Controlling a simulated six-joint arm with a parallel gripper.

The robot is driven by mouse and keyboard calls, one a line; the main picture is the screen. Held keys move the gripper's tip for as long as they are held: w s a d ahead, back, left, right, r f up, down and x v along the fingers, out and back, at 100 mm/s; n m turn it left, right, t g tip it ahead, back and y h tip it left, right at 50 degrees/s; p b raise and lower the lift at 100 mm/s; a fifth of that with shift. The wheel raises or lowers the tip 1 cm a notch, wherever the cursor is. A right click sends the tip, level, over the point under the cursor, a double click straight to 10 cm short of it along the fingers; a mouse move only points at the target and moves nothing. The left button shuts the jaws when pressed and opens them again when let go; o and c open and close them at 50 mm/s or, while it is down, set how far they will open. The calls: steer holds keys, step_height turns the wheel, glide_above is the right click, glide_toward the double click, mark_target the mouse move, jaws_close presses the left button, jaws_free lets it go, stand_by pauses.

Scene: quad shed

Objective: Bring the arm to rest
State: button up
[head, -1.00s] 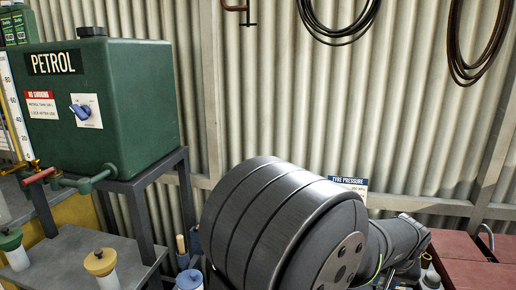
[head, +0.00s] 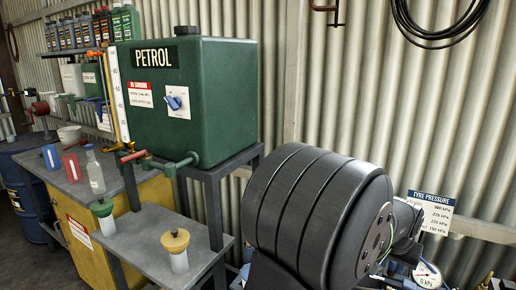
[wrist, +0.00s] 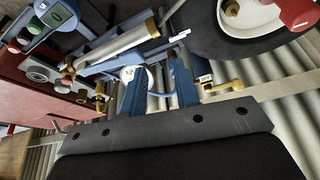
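In the wrist view my gripper (wrist: 162,85) shows two blue fingers standing apart, with a gap between them. I see nothing clearly held in the gap. A round white gauge (wrist: 130,74) shows beside the left finger, and a small brass fitting (wrist: 224,84) lies right of the right finger. In the head view my arm's thick dark link fills the lower middle, and the gripper itself is hidden behind it.
A green petrol tank (head: 205,105) stands on a grey metal stand (head: 215,185) left of my arm. A tyre pressure sign (head: 430,212) and a gauge (head: 428,274) are at right.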

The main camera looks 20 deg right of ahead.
steer(key=shift+w+a+r, duration=0.1)
steer(key=shift+w+a, duration=0.2)
steer(key=shift+w, duration=0.2)
steer(key=shift+w+a, duration=0.25)
steer(key=shift+w, duration=0.2)
